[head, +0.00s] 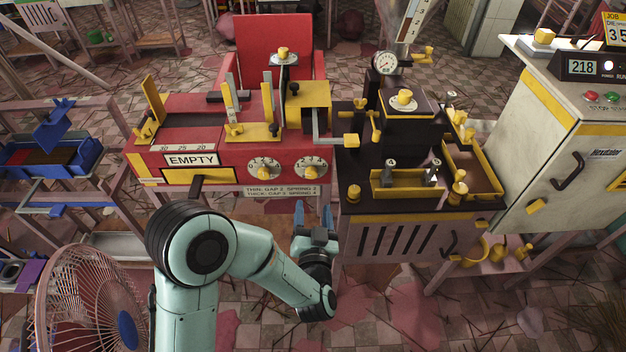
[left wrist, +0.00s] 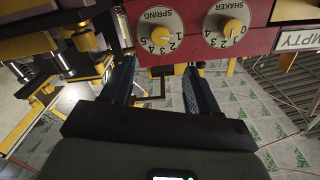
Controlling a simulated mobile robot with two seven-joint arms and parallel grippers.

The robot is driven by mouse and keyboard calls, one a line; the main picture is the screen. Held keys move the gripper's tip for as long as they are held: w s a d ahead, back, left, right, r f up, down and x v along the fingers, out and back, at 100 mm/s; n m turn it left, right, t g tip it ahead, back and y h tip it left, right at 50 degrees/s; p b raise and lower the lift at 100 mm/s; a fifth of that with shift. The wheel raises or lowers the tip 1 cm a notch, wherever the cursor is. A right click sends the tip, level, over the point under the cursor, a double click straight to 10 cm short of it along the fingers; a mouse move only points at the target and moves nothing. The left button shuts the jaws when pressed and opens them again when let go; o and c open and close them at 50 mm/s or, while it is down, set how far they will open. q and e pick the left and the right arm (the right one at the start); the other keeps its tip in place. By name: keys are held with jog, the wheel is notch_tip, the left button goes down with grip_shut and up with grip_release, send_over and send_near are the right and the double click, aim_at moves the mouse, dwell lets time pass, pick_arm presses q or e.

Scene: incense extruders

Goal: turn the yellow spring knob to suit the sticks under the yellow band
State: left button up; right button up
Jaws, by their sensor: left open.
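The yellow spring knob (head: 311,169) sits on a white numbered dial, the right one of two on the red machine's front. In the left wrist view the SPRING dial's yellow knob (left wrist: 158,35) is above and between my fingertips, apart from them. I cannot tell its exact setting. My left gripper (head: 313,208) is open and empty, below the dial and in front of the machine. Its spread fingers (left wrist: 160,80) point toward the panel in the wrist view. Sticks under a yellow band cannot be made out. My right gripper is out of view.
The SHAKER knob (head: 264,169) is beside the spring knob. A label (head: 281,191) below lists thin and thick gap and spring settings; its digits are small. A dark machine (head: 400,220) stands close on the right. A pink fan (head: 85,295) stands at lower left.

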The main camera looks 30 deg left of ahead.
aim_at(312, 174)
pick_arm(q)
jog(key=b+x, duration=0.1)
jog(key=x, duration=1.1)
jog(key=shift+d, duration=0.1)
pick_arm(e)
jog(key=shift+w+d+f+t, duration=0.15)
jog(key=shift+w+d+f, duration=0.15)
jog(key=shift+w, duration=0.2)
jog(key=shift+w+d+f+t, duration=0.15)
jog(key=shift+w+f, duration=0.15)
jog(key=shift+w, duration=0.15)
pick_arm(q)
jog(key=c, duration=1)
jog(key=shift+c, duration=0.2)
